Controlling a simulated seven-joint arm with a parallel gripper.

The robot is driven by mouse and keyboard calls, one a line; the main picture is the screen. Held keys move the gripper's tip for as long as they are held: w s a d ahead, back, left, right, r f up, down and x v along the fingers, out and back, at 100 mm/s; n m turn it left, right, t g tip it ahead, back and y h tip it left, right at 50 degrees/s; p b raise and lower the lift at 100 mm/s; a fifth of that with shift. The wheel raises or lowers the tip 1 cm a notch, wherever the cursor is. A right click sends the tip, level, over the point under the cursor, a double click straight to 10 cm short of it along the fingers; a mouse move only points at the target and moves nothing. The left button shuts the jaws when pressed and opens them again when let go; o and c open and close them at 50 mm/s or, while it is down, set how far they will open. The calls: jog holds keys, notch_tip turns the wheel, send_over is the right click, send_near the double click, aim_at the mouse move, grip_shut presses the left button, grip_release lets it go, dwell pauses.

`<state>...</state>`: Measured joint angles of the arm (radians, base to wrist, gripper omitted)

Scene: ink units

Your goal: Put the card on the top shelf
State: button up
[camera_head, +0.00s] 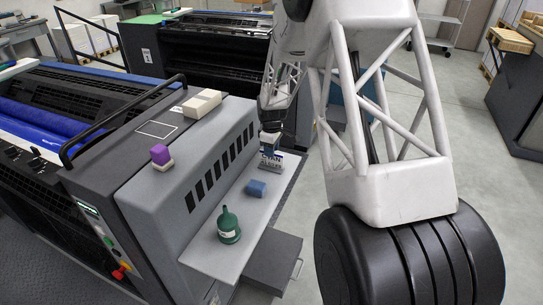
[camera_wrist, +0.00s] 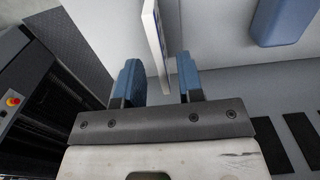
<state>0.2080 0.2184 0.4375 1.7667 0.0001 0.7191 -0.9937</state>
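The card (camera_head: 271,161), white with dark "CYAN" lettering, stands upright at the far end of the lower ledge (camera_head: 206,257). In the wrist view the card (camera_wrist: 157,45) appears nearly edge-on, between the blue fingers. My gripper (camera_head: 269,148) is over the card's upper part. In the wrist view my gripper (camera_wrist: 158,72) is open, with a visible gap on each side of the card. The top shelf appears to be the machine's upper grey surface (camera_head: 182,133), with a white outlined rectangle (camera_head: 157,130) on it. The card's lower edge contact is hard to make out.
A blue block (camera_head: 256,188) lies on the ledge near the card; it also shows in the wrist view (camera_wrist: 283,18). A beige box (camera_head: 202,103) and a purple-topped block (camera_head: 161,157) sit on the upper surface, beside a black rail (camera_head: 110,125).

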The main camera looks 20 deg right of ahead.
notch_tip(320, 180, up, 8)
jog(key=shift+f, duration=0.1)
dwell(0.7)
jog(key=s+a+r+m, duration=0.2)
jog(key=s+a+r, duration=0.1)
jog(key=s+r, duration=0.3)
jog(key=s+a+r+m+t, duration=0.1)
jog(key=s+a+r, duration=0.35)
jog(key=s, duration=0.35)
jog(key=s+a+r+m, duration=0.2)
jog(key=s+r, duration=0.4)
jog(key=s, duration=0.1)
jog(key=s+a+r+m, duration=0.1)
jog(key=s+a+m, duration=0.1)
jog(key=s, duration=1)
jog(key=s+a+r+m+t, duration=0.1)
jog(key=s+a, duration=0.3)
jog(key=s, duration=0.8)
jog(key=shift+s+m+t, duration=0.2)
jog(key=shift+m+t, duration=0.1)
jog(key=shift+m, duration=0.3)
